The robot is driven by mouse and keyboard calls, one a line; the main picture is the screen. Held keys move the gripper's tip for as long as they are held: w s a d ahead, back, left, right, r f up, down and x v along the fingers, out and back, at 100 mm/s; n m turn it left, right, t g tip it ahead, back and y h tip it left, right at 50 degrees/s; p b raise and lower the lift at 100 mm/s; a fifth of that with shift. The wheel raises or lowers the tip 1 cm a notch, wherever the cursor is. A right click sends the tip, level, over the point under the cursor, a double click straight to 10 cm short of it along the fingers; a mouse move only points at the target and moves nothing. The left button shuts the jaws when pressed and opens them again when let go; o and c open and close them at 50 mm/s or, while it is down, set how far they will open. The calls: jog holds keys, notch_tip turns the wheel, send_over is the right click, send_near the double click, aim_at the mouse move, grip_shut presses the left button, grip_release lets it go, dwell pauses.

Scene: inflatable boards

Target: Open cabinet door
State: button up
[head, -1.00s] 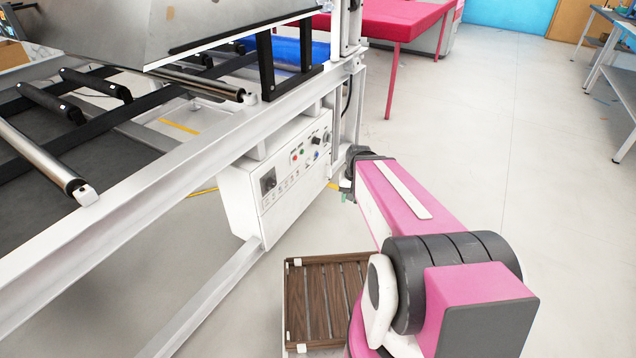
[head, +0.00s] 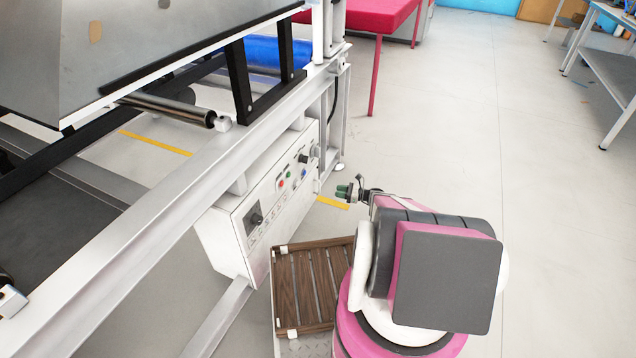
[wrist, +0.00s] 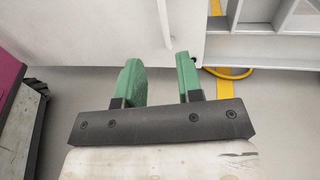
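The white control cabinet (head: 265,205) hangs under the machine frame in the head view. Its sloped front carries knobs and coloured buttons. In the wrist view a white panel (wrist: 90,30) fills the upper left, with a narrow upright white bar (wrist: 164,22) standing out at its right part, perhaps a handle. I see no open gap at a door. My gripper (head: 346,191) is just right of the cabinet's far end in the head view. In the wrist view its two green fingers (wrist: 159,62) are apart with nothing between them, below the bar and apart from it.
The machine's white rail (head: 180,200) runs along the left above the cabinet. A wooden slatted crate (head: 305,290) is by my base. A red table (head: 375,20) stands at the back and a grey bench (head: 605,60) at the right. The floor between is clear.

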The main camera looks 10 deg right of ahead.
jog(key=x, duration=1)
jog(key=shift+w+a+f, duration=0.1)
jog(key=shift+w+a, duration=0.05)
jog(key=shift+w, duration=0.25)
grip_shut()
